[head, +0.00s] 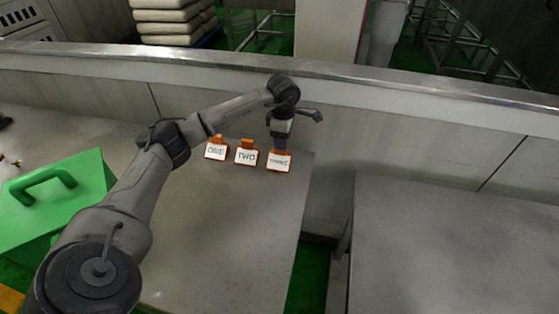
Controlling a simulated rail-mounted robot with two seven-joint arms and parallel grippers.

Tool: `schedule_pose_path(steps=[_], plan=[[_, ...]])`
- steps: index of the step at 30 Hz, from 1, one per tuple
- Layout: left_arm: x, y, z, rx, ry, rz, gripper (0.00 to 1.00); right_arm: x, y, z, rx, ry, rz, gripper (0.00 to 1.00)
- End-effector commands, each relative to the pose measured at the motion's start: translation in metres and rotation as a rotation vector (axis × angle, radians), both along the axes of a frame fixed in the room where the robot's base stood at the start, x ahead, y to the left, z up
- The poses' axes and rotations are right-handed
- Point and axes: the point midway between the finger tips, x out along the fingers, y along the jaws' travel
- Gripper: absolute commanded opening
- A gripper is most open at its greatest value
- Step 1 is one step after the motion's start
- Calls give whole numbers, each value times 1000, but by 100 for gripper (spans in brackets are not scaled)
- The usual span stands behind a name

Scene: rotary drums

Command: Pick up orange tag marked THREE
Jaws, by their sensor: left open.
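Three orange tags with white labels stand in a row near the right edge of the grey table (228,228). The tag marked THREE (279,161) is the rightmost. The tag marked TWO (246,155) is in the middle and the tag marked ONE (215,150) is on the left. My left gripper (280,148) points down directly over the tag marked THREE, at its upper part. The fingers are open; their tips are small and partly merge with the tag's top, so I cannot tell whether they touch it. My right gripper is not in view.
A green box with a handle (72,200) stands at the left of the table. A second grey table (455,250) lies to the right, across a gap. A low wall with a metal ledge (400,84) runs behind. The table's front middle is clear.

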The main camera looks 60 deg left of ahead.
Motion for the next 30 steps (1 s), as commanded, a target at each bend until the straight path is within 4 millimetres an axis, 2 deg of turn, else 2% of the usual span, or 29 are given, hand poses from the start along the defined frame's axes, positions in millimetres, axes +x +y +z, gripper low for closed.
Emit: schedule_pose_path(steps=[12,23,30], plan=[[-9,1,-47,1,1,0,49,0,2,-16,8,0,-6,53],[-8,1,-52,0,-1,0,49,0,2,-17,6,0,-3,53],[-9,1,-51,1,-1,0,27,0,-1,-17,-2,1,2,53]])
